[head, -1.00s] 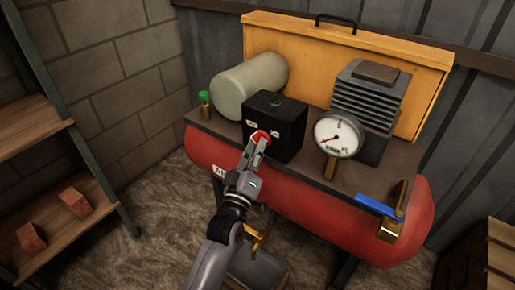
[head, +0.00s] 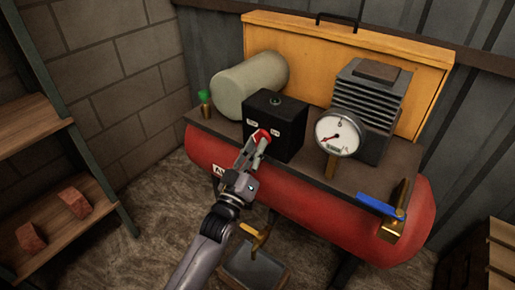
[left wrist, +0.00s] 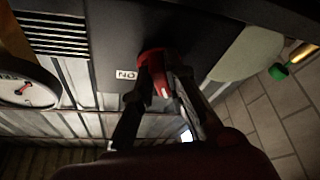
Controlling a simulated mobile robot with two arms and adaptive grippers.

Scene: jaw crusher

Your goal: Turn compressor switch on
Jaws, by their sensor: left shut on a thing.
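The compressor switch is a red knob (head: 263,136) on the front of a black box (head: 284,118) with small white labels. The box stands on the dark top plate of the compressor. My left gripper (head: 257,145) is at the knob with its fingers closed around it. In the left wrist view the red knob (left wrist: 158,62) sits between the fingers (left wrist: 160,85), which partly hide it. A white label (left wrist: 126,75) beside the knob appears upside down there. My right gripper is not in view.
The red tank (head: 310,204) lies under the top plate. A pressure gauge (head: 336,133) and a blue-handled valve (head: 380,205) are to the right. A green-topped fitting (head: 204,100) is at the left. A shelf with bricks (head: 74,201) stands at far left.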

